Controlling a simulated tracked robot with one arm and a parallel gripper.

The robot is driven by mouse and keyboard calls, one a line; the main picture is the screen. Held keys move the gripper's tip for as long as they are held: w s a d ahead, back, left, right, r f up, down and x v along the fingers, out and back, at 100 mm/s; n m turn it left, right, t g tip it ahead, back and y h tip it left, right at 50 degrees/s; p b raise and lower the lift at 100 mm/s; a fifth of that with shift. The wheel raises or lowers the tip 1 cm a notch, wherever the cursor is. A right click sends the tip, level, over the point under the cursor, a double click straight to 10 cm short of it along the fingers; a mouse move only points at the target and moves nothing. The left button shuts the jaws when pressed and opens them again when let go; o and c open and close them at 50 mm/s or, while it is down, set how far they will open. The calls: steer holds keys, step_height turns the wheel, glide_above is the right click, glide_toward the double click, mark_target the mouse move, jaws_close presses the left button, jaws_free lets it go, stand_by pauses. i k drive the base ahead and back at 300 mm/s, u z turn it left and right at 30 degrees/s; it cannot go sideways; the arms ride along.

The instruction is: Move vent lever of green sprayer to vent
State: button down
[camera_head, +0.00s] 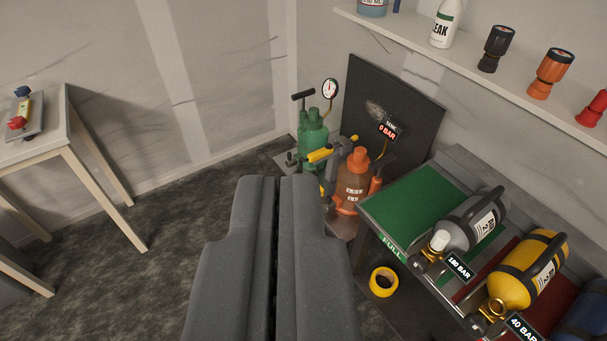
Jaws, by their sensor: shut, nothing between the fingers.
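The green sprayer (313,133) stands upright in the back corner on a low surface, with a dark T-shaped handle and a round white gauge (330,89) above it. A yellow lever-like part (320,155) shows at its front; I cannot tell whether it is the vent lever, nor its setting. An orange sprayer (354,182) stands in front and to the right, near a small display reading 0 BAR (388,131). My gripper (277,180) is shut and empty in the lower middle, pointing toward the sprayers and apart from them. It hides the floor and part of the low surface.
A bench at right holds a grey cylinder (471,225) on a green mat (408,205) and a yellow cylinder (528,272). A yellow tape roll (384,282) lies below the bench. A light table (66,137) stands at left. Open carpet (165,230) lies between.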

mark_target(291, 162)
steer(key=u, duration=0.85)
steer(key=i, duration=2.35)
steer(key=z, duration=0.55)
